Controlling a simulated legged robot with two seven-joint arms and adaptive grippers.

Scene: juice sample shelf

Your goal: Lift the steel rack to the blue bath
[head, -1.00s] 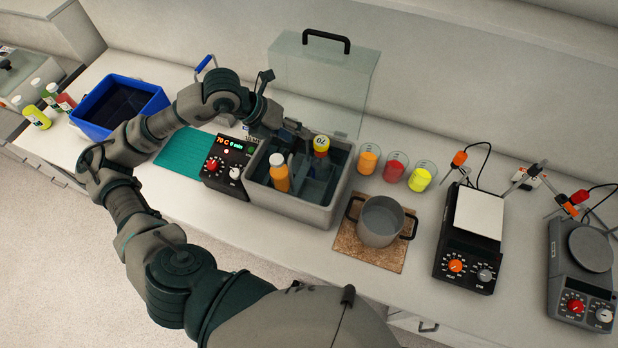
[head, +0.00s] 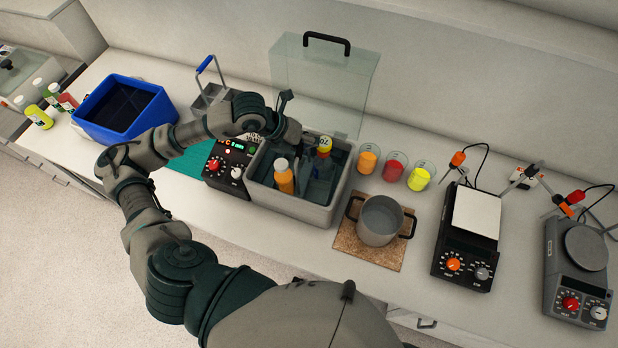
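The steel rack (head: 203,101), a small metal carrier with a raised blue handle, stands on the bench behind my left arm, which hides part of it. The blue bath (head: 165,101), an open blue tub with a dark inside, stands at the left of the bench. My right gripper is out of view.
An orange bottle (head: 284,180) stands in the grey bath. A clear lid (head: 345,85) stands behind it. Several juice beakers, a pot (head: 380,222) and two hotplates stand to the right. A green mat (head: 190,160) lies left of the control box (head: 228,165).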

